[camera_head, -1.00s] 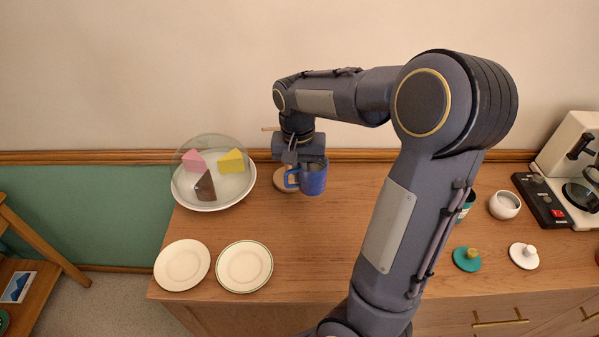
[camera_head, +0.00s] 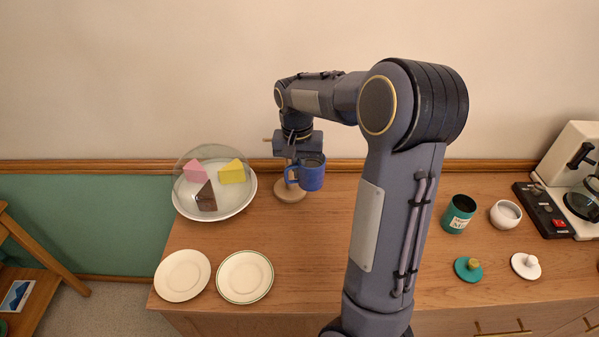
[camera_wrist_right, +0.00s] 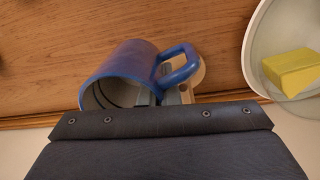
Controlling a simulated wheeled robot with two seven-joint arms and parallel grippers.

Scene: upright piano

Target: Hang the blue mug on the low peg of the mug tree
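The blue mug (camera_head: 311,174) hangs in my right gripper (camera_head: 297,156), with its handle toward the left. In the right wrist view the mug (camera_wrist_right: 122,72) shows its open rim, and the gripper's fingers (camera_wrist_right: 165,97) are at its wall near the handle. The mug tree's round wooden base (camera_head: 291,194) stands on the cabinet just below the handle; part of it (camera_wrist_right: 198,78) shows behind the handle in the right wrist view. An upper peg (camera_head: 267,139) sticks out left. The post and low peg are mostly hidden; I cannot tell whether the handle touches a peg. My left gripper is out of view.
A glass-covered cake plate (camera_head: 214,212) is left of the tree. Two plates (camera_head: 182,275) (camera_head: 245,277) lie at the front left. A teal canister (camera_head: 459,214), a white pot (camera_head: 505,214), two lids (camera_head: 468,269) (camera_head: 525,266) and a coffee machine (camera_head: 575,180) are at right.

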